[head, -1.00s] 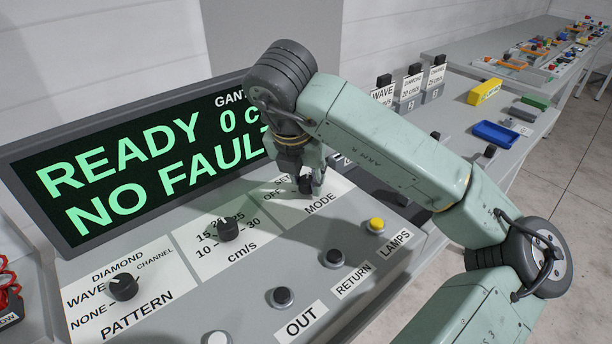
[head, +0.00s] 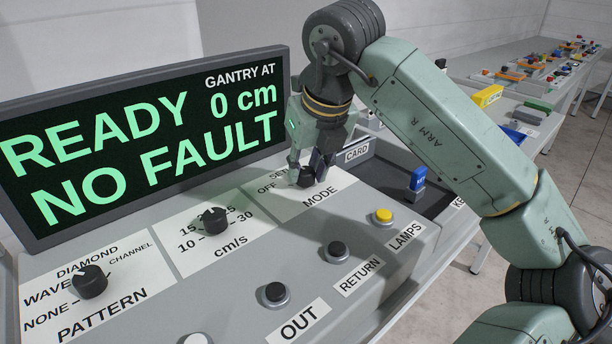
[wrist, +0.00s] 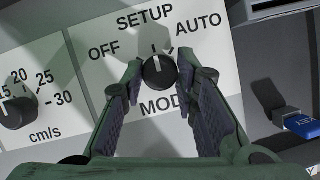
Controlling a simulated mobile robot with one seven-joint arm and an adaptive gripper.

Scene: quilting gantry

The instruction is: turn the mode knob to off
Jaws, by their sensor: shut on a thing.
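The black round mode knob (head: 306,177) sits on the white MODE label plate (head: 327,190) on the sloped console. It also shows in the wrist view (wrist: 159,71), where its white pointer line points up toward SETUP, between OFF on the left and AUTO on the right. My gripper (head: 308,171) reaches down to the knob from above. In the wrist view my gripper (wrist: 160,73) has one finger on each side of the knob and is shut on it. The fingers hide part of the word MODE.
The speed knob (head: 214,220) and pattern knob (head: 90,281) are to the left. The RETURN button (head: 337,250), OUT button (head: 274,293) and yellow LAMPS button (head: 383,216) lie in front. A blue key (head: 418,178) stands to the right. The display (head: 145,140) rises behind.

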